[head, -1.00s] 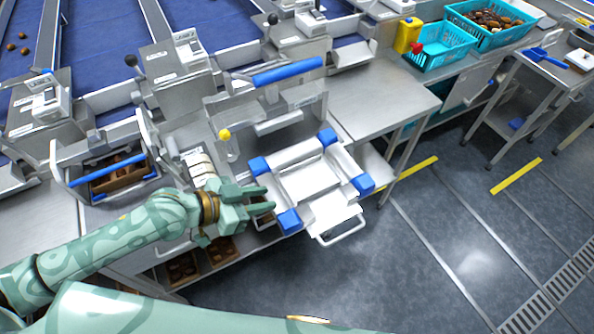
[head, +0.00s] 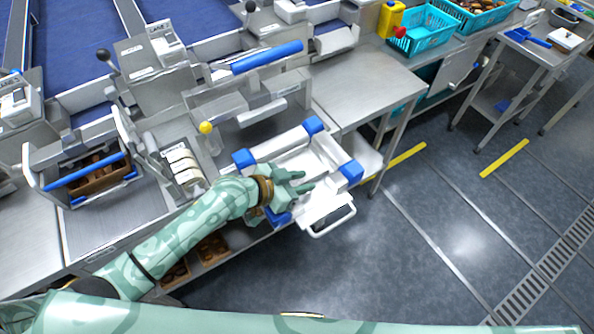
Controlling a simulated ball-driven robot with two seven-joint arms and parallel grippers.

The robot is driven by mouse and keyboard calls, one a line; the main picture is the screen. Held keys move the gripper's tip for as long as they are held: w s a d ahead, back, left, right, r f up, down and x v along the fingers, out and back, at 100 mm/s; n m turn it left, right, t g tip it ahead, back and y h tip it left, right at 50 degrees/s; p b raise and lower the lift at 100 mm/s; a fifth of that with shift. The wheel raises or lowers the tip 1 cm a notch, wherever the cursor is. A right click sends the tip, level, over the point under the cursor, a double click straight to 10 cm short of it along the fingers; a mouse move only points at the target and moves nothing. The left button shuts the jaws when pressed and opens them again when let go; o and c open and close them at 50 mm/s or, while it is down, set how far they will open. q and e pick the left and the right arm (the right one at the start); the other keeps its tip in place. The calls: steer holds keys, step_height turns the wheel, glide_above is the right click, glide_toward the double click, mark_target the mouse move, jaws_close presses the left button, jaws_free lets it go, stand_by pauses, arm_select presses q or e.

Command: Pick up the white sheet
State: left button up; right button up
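A white frame (head: 285,143) with blue corner blocks stands at the bench's front edge. A flat white surface (head: 307,160) that looks like the white sheet lies inside it; I cannot tell clearly where sheet ends and frame begins. A white flap with a handle (head: 325,208) sticks out at the front. My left gripper (head: 308,180) is over the front left part of the frame, its two fingers apart with nothing seen between them. It hides part of the sheet and the near blue corner. Whether the fingers touch the sheet cannot be told. My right gripper is not in view.
A blue-handled metal carrier (head: 95,180) with brown compartments stands left. The steel table (head: 350,88) at right is bare. Teal baskets (head: 424,32) and a yellow jug (head: 390,18) stand farther back.

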arm_select(q)
steer(key=shift+w+d+f, duration=0.2)
steer(key=shift+w+d, duration=0.05)
steer(key=shift+d, duration=0.05)
jaws_close()
steer(key=shift+r, duration=0.1)
